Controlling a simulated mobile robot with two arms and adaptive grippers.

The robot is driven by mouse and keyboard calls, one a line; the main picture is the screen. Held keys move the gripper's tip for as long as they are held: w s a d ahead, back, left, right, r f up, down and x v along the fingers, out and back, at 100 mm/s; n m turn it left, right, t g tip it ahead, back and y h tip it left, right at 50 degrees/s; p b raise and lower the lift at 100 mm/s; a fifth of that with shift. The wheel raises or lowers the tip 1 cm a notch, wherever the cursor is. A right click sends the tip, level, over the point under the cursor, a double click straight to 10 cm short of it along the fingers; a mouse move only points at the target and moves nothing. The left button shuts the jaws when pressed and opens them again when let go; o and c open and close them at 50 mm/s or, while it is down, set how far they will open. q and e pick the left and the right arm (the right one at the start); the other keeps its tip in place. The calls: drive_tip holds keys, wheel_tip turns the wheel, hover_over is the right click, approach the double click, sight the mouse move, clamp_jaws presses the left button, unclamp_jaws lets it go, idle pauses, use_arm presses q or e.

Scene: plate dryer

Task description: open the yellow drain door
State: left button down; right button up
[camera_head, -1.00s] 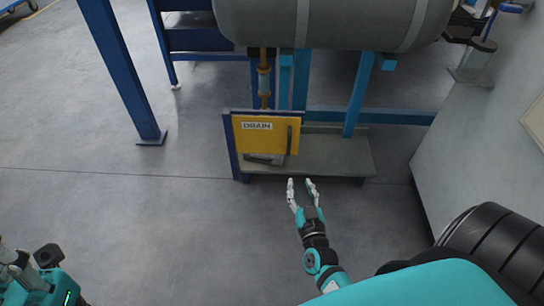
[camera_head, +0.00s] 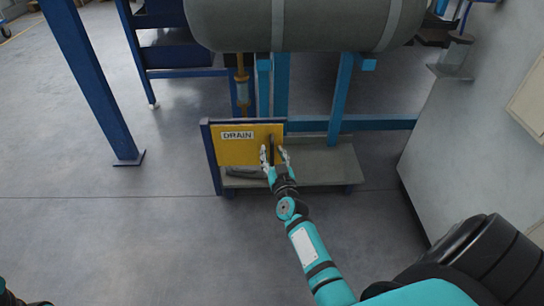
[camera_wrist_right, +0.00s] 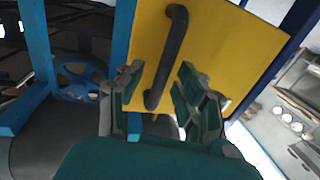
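The yellow drain door (camera_head: 236,150) with its white DRAIN label stands in a blue frame below the grey tank, and looks shut. Its dark vertical handle (camera_head: 271,149) is near the door's right edge. My right gripper (camera_head: 275,152) is open in front of the door, its two fingers on either side of the handle in the picture. The right wrist view shows the door (camera_wrist_right: 209,50), with the handle (camera_wrist_right: 168,58) running down between the open fingers (camera_wrist_right: 155,92). I cannot tell whether either finger touches it.
The grey tank (camera_head: 300,22) hangs above on blue supports. A low grey platform (camera_head: 325,165) lies right of the door. A blue post (camera_head: 90,85) stands at left and a grey cabinet (camera_head: 465,140) at right. The floor (camera_head: 150,245) in front is clear.

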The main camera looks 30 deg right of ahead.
drive_tip(key=shift+w+d, duration=0.15)
drive_tip(key=shift+w, duration=0.25)
drive_tip(key=shift+c, duration=0.2)
clamp_jaws()
